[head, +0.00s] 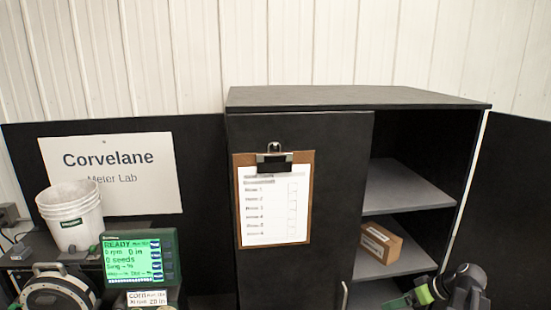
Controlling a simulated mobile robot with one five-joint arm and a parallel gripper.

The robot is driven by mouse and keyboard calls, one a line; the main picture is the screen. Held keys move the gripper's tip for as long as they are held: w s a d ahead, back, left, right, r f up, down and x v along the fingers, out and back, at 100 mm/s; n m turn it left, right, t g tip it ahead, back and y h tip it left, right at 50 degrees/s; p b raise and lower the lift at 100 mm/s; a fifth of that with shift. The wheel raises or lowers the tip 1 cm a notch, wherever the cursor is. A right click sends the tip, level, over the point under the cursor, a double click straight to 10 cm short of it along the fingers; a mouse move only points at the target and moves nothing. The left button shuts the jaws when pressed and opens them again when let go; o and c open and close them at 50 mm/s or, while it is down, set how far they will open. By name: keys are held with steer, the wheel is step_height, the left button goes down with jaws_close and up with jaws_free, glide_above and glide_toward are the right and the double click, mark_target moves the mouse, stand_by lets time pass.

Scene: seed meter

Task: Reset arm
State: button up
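Part of my arm shows at the bottom right of the head view, with a round black joint and a green-and-black end. My gripper (407,299) seems to be this low green-and-black end, partly cut off by the bottom edge. It is in front of the cabinet's open right side, near the lower shelf. I cannot make out its fingers or whether it holds anything.
A black cabinet (300,98) has its right door (510,215) swung open; its left door, with a clipboard (273,240), is shut. A cardboard box (381,246) sits on a shelf. At left are white buckets (70,215), a green-lit monitor (140,262) and a round device (57,290).

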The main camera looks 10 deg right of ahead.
steer(key=w+a+f+m+g+h+b, duration=0.1)
steer(key=a+f+b, duration=0.4)
steer(key=a, duration=0.7)
steer(key=a+f+m+g+h+b, duration=0.1)
steer(key=a+f+g+h+b, duration=0.1)
steer(key=a+f, duration=0.7)
steer(key=w+a+f+g+h+b, duration=0.1)
steer(key=a+f+g+b, duration=0.2)
steer(key=a+f+b, duration=0.4)
steer(key=a, duration=0.7)
steer(key=shift+w+a+f+m+h+b, duration=0.2)
steer(key=shift+w+a+m+h+b, duration=0.1)
steer(key=shift+w+a+m+b, duration=0.1)
steer(key=shift+c, duration=0.2)
